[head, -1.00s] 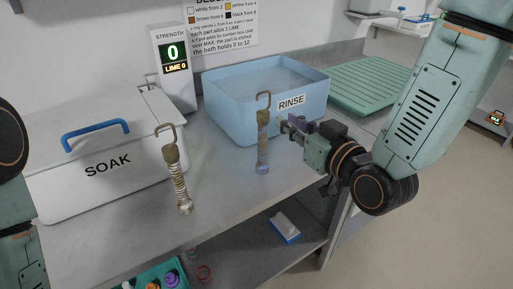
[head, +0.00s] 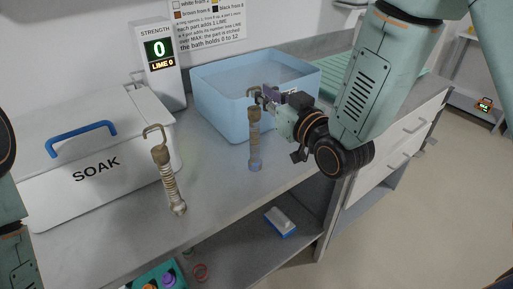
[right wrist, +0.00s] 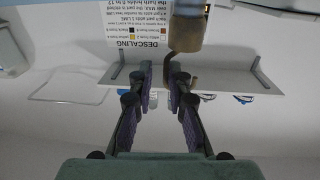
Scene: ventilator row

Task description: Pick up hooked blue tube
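The hooked blue tube (head: 255,142) stands upright on the counter in front of the blue rinse tub. It has a brown crusted upper part, a bluish lower end and a hook on top. My right gripper (head: 262,97) is at the height of the hook, just to its right. In the right wrist view the tube (right wrist: 188,32) hangs in from the top, and its thin hook reaches toward the space between my fingertips (right wrist: 161,76), nearer the right finger. The fingers are apart; contact with the hook cannot be told. My left gripper is out of view.
A second hooked tube (head: 170,182) with a pale end stands tilted to the left. The white SOAK box (head: 95,180) with blue handle, the blue rinse tub (head: 225,118) and the strength display (head: 160,62) stand behind. A blue-white item (head: 280,222) lies on the lower shelf.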

